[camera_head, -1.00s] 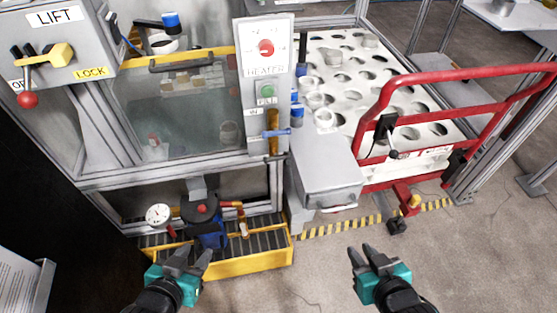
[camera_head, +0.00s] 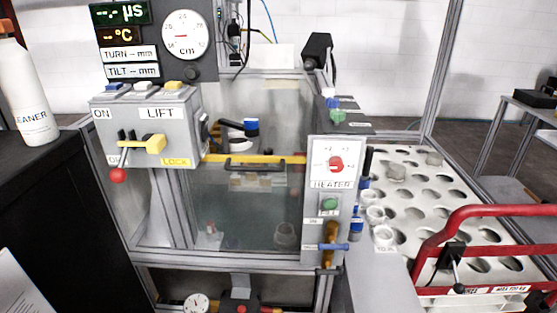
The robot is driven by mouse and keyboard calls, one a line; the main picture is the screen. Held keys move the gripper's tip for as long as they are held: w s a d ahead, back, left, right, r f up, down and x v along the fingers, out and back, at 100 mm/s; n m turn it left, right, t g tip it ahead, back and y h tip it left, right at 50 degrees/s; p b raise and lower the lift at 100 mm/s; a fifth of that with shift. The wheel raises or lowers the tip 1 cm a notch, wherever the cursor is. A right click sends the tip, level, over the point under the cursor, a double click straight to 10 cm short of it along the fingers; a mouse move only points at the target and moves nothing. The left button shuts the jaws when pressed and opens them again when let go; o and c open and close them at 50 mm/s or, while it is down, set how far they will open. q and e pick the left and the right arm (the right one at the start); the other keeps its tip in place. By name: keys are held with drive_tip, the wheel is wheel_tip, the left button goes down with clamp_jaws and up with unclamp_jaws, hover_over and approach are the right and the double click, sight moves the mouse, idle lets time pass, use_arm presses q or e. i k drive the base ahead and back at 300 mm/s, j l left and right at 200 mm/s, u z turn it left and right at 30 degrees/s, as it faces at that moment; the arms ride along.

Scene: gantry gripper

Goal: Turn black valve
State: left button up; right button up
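No part is labelled as the black valve, and I cannot tell which one it is. A black lever-like fitting (camera_head: 452,258) with a round-tipped arm is on the red cart frame at right. A dark round fitting (camera_head: 204,128) sits on the right side of the grey LIFT box (camera_head: 148,122). A brown and blue handle (camera_head: 330,246) is under the heater panel (camera_head: 334,165). Neither of my grippers is in view.
A metal-framed tank (camera_head: 245,215) fills the middle. A white perforated tray (camera_head: 425,195) stands to its right, with the red cart frame (camera_head: 475,212) in front. A white cleaner bottle (camera_head: 28,95) stands on a black cabinet (camera_head: 60,185) at left.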

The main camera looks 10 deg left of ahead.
sight(328, 272)
drive_tip(key=i+l+u, duration=0.1)
drive_tip(key=l, duration=0.35)
drive_tip(key=i+l+u, duration=0.1)
drive_tip(key=l, duration=0.35)
drive_tip(key=i+l+u, duration=0.15)
drive_tip(key=l, duration=0.3)
drive_tip(key=i+l+u, duration=0.1)
drive_tip(key=l, duration=0.35)
drive_tip(key=i+l+u, duration=0.1)
drive_tip(key=l, duration=0.4)
